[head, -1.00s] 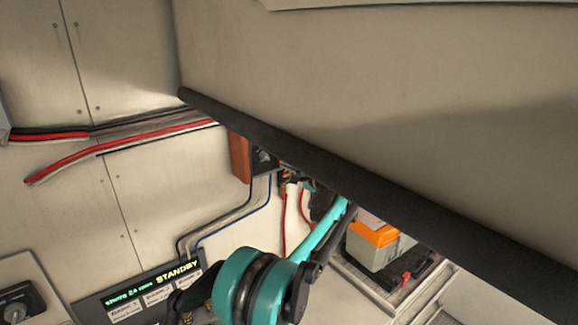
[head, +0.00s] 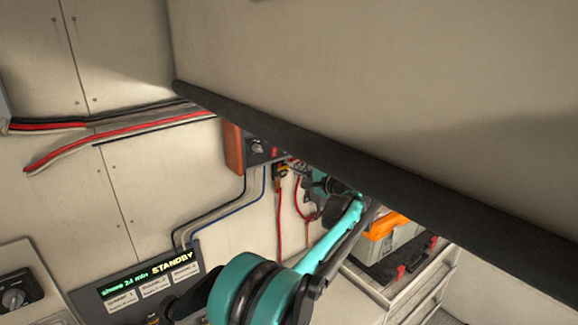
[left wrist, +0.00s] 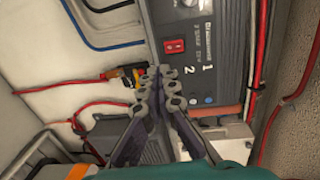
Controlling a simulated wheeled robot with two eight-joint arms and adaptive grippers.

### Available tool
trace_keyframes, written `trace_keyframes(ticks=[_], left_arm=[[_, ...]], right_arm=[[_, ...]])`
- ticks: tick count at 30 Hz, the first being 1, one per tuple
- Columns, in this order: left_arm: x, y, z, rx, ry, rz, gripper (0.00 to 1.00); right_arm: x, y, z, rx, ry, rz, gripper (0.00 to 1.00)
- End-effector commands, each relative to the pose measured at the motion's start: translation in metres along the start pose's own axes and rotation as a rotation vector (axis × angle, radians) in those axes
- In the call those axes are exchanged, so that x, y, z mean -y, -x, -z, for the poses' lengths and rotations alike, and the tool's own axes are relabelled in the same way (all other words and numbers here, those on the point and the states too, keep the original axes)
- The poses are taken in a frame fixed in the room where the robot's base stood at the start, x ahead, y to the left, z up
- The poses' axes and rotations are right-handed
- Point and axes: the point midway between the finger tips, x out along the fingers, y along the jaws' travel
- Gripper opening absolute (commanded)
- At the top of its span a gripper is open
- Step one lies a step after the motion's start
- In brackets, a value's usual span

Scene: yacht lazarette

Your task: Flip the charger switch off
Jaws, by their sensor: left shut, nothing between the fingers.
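A dark charger panel (left wrist: 205,50) with a red switch (left wrist: 174,46), printed lettering and a blue dot fills the upper middle of the left wrist view. In the head view the left gripper (head: 322,188) is partly hidden by the dark edge. My right gripper is not in view.
A dark padded edge (head: 350,165) of a large pale panel crosses the head view. Red cables and a yellow-black connector (left wrist: 130,75) lie beside the fingers. A STANDBY display (head: 150,285) is at lower left. An orange-and-grey case (head: 390,235) stands right of my arm.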

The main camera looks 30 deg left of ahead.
Motion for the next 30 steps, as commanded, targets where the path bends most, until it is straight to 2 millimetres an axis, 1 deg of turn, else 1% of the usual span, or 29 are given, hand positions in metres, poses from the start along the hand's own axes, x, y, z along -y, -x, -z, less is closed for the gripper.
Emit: trace_keyframes(ticks=[1, 6, 10, 15, 28, 30], left_arm=[[-0.005, 0.010, 0.000, 0.000, 0.000, 0.000, 0.00], [-0.011, 0.039, 0.000, 0.000, -0.001, 0.000, 0.00], [-0.014, 0.053, 0.000, 0.001, -0.001, 0.000, 0.00], [-0.015, 0.058, -0.001, 0.003, 0.000, 0.000, 0.00], [-0.015, 0.058, -0.001, 0.003, 0.000, 0.000, 0.00], [-0.019, 0.058, -0.004, 0.001, 0.003, -0.010, 0.00]], right_arm=[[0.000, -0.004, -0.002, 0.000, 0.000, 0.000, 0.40], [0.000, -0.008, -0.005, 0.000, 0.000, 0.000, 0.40], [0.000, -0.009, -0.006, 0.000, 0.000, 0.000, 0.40], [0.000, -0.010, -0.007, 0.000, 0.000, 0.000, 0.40], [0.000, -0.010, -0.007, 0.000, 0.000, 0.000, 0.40], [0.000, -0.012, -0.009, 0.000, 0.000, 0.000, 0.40]])
